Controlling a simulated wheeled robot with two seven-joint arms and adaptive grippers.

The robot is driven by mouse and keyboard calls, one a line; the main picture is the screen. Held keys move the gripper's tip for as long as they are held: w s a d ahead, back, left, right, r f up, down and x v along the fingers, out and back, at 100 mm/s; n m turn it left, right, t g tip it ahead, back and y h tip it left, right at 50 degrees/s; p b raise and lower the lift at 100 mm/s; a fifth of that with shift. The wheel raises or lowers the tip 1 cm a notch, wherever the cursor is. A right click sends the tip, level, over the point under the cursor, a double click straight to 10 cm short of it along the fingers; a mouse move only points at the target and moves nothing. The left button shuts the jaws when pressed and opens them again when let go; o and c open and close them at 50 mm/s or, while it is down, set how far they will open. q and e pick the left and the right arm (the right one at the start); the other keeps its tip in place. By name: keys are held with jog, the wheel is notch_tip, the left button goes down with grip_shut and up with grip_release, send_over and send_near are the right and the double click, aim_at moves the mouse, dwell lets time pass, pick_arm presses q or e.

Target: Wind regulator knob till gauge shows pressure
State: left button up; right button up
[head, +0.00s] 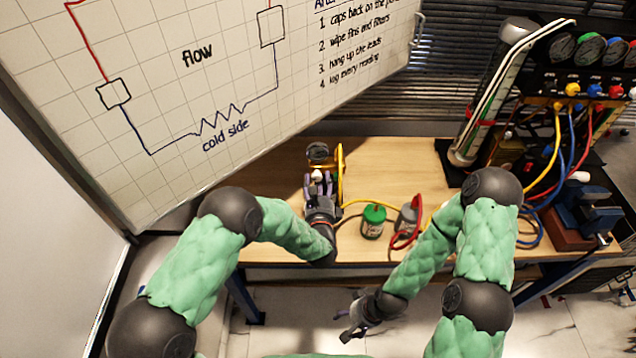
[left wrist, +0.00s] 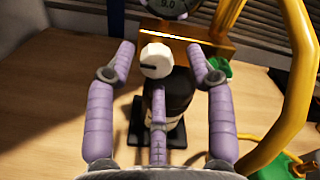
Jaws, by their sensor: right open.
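The white regulator knob (left wrist: 155,61) with a dark line on its face sits above a dark body on a black base plate in the left wrist view. The gauge (left wrist: 172,6) is cut off at the top and its display appears to read 0.0; it also shows in the head view (head: 318,151). My left gripper (head: 319,178) is at the rig; its purple fingers stand open on both sides of the knob, with gaps visible, and a third finger shows below it. My right gripper (head: 355,322) is open and empty, low in front of the table.
A yellow tube frame (left wrist: 303,75) stands close on the right of my left gripper. A green-lidded jar (head: 373,221) and a grey can with a red hose (head: 407,219) stand nearby on the wooden table (head: 400,165). A manifold with coloured hoses (head: 575,92) is at right.

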pick_arm(q)
jog(key=shift+a, duration=0.1)
jog(key=s, duration=1.2)
jog(key=shift+d, duration=0.2)
pick_arm(e)
jog(key=shift+s, duration=0.1)
